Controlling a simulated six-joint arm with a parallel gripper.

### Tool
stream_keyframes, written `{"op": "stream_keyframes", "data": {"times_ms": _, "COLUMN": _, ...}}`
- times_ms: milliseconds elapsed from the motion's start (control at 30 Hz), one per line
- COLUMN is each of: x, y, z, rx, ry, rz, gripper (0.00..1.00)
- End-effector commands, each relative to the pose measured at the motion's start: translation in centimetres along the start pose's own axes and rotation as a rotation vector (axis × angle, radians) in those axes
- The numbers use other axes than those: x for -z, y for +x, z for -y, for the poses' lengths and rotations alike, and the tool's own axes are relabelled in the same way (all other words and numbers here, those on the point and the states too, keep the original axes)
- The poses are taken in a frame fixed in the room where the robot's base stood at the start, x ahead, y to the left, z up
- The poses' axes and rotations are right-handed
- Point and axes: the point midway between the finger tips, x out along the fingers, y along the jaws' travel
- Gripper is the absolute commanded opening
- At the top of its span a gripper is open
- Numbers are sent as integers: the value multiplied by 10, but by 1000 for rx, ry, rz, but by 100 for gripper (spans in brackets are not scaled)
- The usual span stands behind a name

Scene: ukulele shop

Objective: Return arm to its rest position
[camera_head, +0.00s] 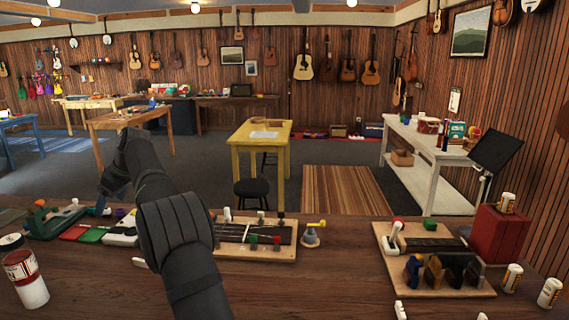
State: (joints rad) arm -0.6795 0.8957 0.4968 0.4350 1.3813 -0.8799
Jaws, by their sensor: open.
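My dark grey arm (180,235) rises from the bottom edge of the view, left of centre. It bends at an elbow (135,145) and its far part drops down to the left. My gripper (104,202) is small and dark at that end, above the left side of the workbench (330,285). It is open, and I see nothing held in it. Part of it is hidden by the arm, and its fingertips are hard to make out.
On the bench are a paint can (25,280), a wooden board with a fretboard (255,238), a board with several clamps (440,262), a red box (497,235) and several small bottles (549,292). The bench's front middle is mostly clear. A yellow table (260,135) stands beyond.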

Motion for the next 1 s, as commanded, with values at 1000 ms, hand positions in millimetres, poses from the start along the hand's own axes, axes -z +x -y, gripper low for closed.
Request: {"op": "stream_keyframes", "data": {"times_ms": 1000, "x": 37, "y": 137, "z": 34, "rx": 6, "ry": -11, "rz": -3, "gripper": 82}}
